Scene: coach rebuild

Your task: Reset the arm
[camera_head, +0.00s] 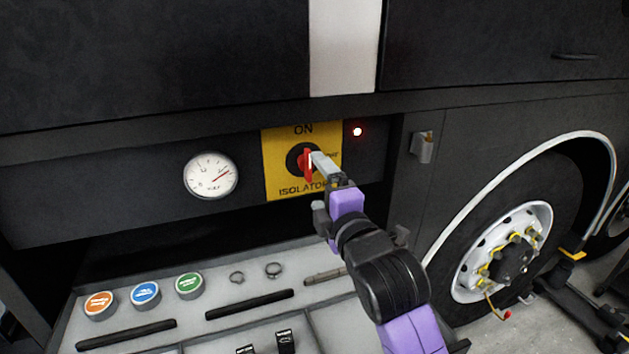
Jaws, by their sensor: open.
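My arm reaches up from the lower right in the head view, and my gripper (318,163) is at the red isolator knob (306,166). The gripper is open, with its fingers close beside the knob; whether they touch it cannot be told. The knob is on a black round base on a yellow plate (283,142) marked ON and ISOLATOR. The knob's red handle stands about upright. Part of the plate's right side is hidden behind the gripper.
Below is a grey tray (190,325) with coloured round tins (145,293), clamps and dark rods. A wheel (505,250) stands at right.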

